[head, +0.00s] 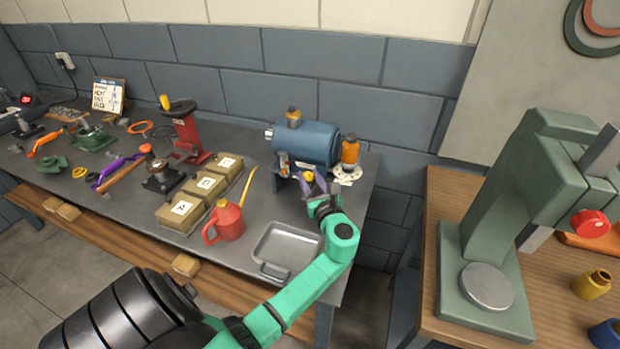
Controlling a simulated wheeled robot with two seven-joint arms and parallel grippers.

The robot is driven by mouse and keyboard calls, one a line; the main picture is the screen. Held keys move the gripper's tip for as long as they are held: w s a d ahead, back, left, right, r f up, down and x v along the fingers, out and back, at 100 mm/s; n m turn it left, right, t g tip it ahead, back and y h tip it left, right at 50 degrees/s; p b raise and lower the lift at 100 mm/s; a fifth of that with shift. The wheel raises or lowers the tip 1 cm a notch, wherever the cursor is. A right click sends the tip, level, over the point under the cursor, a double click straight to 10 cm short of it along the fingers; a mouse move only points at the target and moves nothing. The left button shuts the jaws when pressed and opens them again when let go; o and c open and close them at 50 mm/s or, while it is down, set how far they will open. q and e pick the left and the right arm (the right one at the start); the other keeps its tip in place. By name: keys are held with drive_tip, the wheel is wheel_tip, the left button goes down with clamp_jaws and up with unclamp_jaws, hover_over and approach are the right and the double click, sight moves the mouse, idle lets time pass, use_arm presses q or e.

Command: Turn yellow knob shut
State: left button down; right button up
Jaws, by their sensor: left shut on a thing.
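A blue cylindrical machine (312,145) stands at the right end of the grey workbench, near the wall. A small yellow knob (309,176) shows low at its front. My left gripper (313,186) is at this knob, at the end of my green arm, and is shut on it. The fingers and wrist hide part of the knob and the machine's front, so the knob's exact angle cannot be told. My right gripper is not in view.
An orange-capped bottle (350,152) stands right of the machine. A grey metal tray (288,247), a red oil can (226,221) and several labelled boxes (181,213) lie nearer and left. A green press (490,240) stands on the wooden bench at right.

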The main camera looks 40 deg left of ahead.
use_arm(q)
drive_tip(key=shift+s+r+m+t+h+p, duration=0.1)
drive_tip(key=shift+m+t+h+p, duration=0.4)
drive_tip(key=shift+m+t+p, duration=0.15)
drive_tip(key=shift+a+m+t+h+p, duration=0.1)
drive_tip(key=shift+m+t+h+p, duration=0.3)
drive_tip(key=shift+m+t+h, duration=0.55)
drive_tip(key=shift+s+a+m+t+h, duration=0.15)
drive_tip(key=shift+m+t+h, duration=0.45)
drive_tip(key=shift+t+h, duration=0.3)
drive_tip(key=shift+f+m+t+h+b, duration=0.3)
drive_tip(key=shift+m+t+h+b, duration=0.15)
drive_tip(key=shift+h, duration=0.2)
drive_tip(key=m+h+b, duration=0.1)
drive_tip(key=h+b, duration=0.1)
drive_tip(key=m+t+h+b, duration=0.1)
drive_tip(key=m+h+b, duration=0.1)
drive_tip(key=b, duration=0.1)
drive_tip(key=m+t+h+b, duration=0.1)
drive_tip(key=h+b, duration=0.1)
drive_tip(key=shift+s+a+f+b, duration=0.1)
drive_tip(key=shift+a+f+b, duration=0.15)
drive_tip(key=shift+b, duration=0.1)
drive_tip(key=shift+r+m+h+b, duration=0.2)
drive_tip(key=shift+m+h+b, duration=0.3)
drive_tip(key=shift+b, duration=0.15)
drive_tip(key=shift+r+t+h, duration=0.2)
drive_tip(key=shift+t+h, duration=0.05)
drive_tip(key=shift+h, duration=0.05)
